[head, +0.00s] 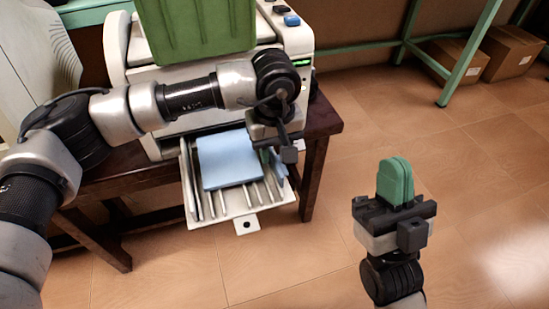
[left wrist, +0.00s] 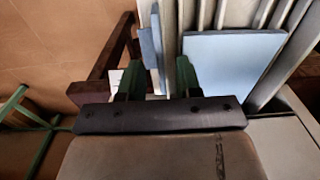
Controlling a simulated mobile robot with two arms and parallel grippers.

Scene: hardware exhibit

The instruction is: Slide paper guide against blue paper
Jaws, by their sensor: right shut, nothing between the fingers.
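The blue paper (head: 228,160) lies as a stack on the printer's ribbed front tray (head: 243,204). It also shows in the left wrist view (left wrist: 235,60). A small blue upright piece, which looks like the paper guide (head: 279,164), stands to the right of the paper, apart from it. It also shows in the left wrist view (left wrist: 152,46). My left gripper (left wrist: 158,78) is open, its green fingers apart near the guide; whether they touch it is unclear. In the head view, my left gripper (head: 268,156) partly hides this area. My right gripper (head: 395,180) is shut and empty.
The white printer (head: 305,38) stands on a dark wooden table (head: 318,130), with a green panel (head: 200,28) above it. Cardboard boxes (head: 512,52) sit under a green frame at the back right. The tiled floor right of the table is clear.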

